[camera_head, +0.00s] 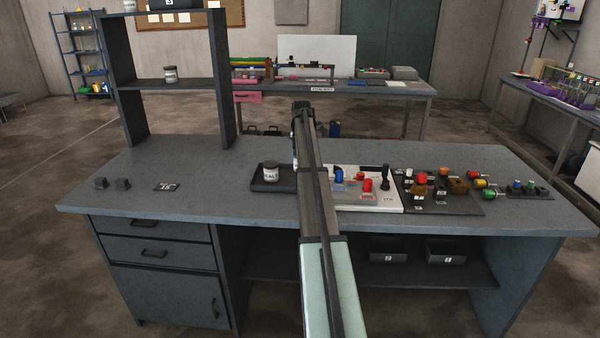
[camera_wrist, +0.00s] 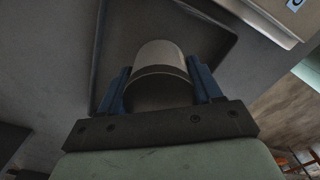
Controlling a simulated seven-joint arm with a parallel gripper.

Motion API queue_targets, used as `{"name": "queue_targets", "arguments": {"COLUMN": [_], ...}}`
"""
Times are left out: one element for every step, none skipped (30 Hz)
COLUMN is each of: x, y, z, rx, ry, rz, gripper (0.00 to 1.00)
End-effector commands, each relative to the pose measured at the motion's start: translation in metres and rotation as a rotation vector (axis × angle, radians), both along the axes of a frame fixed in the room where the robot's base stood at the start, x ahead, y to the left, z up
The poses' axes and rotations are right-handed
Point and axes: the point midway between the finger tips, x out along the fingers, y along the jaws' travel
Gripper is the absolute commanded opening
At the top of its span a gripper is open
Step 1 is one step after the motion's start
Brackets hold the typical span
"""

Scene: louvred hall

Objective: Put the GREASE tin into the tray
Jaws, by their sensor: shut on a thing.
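My gripper (camera_wrist: 160,88) is shut on a plain grey, cylindrical tin (camera_wrist: 160,58), held between its two blue fingers. No label on it shows in the wrist view, so I cannot read its name. The dark tray (camera_wrist: 215,20) lies beneath and beyond the held tin; I cannot tell whether the tin touches it. In the head view the tray (camera_head: 258,187) is on the bench, partly behind my arm. My gripper and held tin are hidden behind my arm there.
A white board (camera_head: 385,203) with red and blue pieces adjoins the tray's right. A dark mat (camera_head: 465,208) with several coloured parts lies further right. Another tin (camera_head: 170,74) stands on the shelf unit.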

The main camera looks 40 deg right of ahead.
Motion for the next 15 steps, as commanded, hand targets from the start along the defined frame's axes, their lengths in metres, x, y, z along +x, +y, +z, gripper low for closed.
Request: {"name": "queue_targets", "arguments": {"x": [0.000,0.000,0.000,0.000,0.000,0.000,0.000,0.000,0.000,0.000,0.000,0.000,0.000,0.000,0.000], "y": [0.000,0.000,0.000,0.000,0.000,0.000,0.000,0.000,0.000,0.000,0.000,0.000,0.000,0.000,0.000], "z": [-0.005,-0.008,-0.010,-0.012,-0.014,-0.017,-0.020,-0.024,-0.029,-0.033,-0.036,-0.041,-0.044,-0.046,-0.047], "rx": [0.000,0.000,0.000,0.000,0.000,0.000,0.000,0.000,0.000,0.000,0.000,0.000,0.000,0.000,0.000], "ry": [0.000,-0.001,-0.001,-0.001,-0.001,0.000,0.000,0.000,0.001,0.000,0.000,0.000,0.000,0.000,-0.001], "rz": [0.000,0.000,0.000,0.000,0.000,-0.001,-0.001,-0.001,-0.001,-0.001,-0.001,-0.001,-0.001,-0.001,-0.001], "gripper": [0.28,0.28,0.28,0.28,0.28,0.28,0.28,0.28,0.28,0.28,0.28,0.28,0.28,0.28,0.28]}}
